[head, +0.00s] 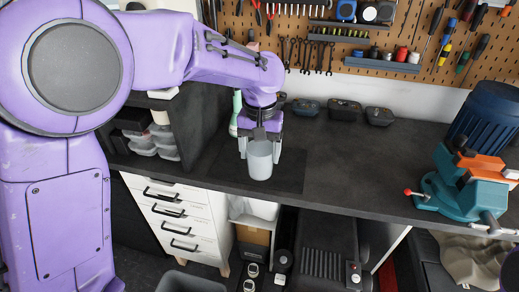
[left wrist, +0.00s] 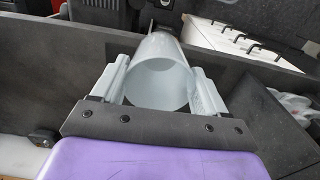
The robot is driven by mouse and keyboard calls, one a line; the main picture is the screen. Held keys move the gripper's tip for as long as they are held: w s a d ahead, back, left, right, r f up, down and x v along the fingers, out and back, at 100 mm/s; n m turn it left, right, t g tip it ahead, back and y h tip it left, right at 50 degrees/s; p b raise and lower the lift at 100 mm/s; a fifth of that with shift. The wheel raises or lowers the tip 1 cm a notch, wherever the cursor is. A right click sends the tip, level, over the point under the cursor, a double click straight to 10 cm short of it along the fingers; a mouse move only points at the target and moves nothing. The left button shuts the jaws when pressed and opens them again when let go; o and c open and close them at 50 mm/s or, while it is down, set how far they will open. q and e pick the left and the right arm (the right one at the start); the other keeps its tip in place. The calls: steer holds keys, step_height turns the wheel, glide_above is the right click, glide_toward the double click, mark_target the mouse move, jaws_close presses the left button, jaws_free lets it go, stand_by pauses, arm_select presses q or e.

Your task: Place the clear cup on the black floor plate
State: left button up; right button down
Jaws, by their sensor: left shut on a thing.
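The clear cup (head: 260,160) is pale and translucent, held between the fingers of my left gripper (head: 260,150). In the head view it appears over the dark, flat black floor plate (head: 287,176) on the workbench. In the left wrist view the cup (left wrist: 160,84) sits between both fingers of the left gripper (left wrist: 158,95), with its round opening facing the camera. I cannot tell whether the cup's base touches the plate. My right gripper does not show clearly in either view.
The workbench (head: 350,170) is clear right of the plate. A teal and orange vise (head: 460,190) stands at the right. Several dark cases (head: 343,109) sit along the back wall. A shelf with clear containers (head: 163,140) is at the left. White drawers (head: 180,215) are below.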

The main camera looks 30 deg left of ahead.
arm_select(q)
steer(key=w+a+f+p, duration=0.1)
steer(key=w+a+f, duration=0.1)
steer(key=w+f, duration=0.1)
steer(key=w+a+f+p, duration=0.2)
steer(key=f, duration=0.2)
steer(key=w+a+f+p, duration=0.2)
steer(key=w+f, duration=0.1)
steer(key=f, duration=0.1)
steer(key=shift+w+a+f, duration=0.1)
steer(key=shift+w+f, duration=0.1)
steer(key=shift+w, duration=0.1)
steer(key=shift+w+f, duration=0.1)
steer(key=shift+f, duration=0.1)
steer(key=shift+f, duration=0.1)
steer(key=o, duration=1.1)
steer(key=shift+c, duration=0.2)
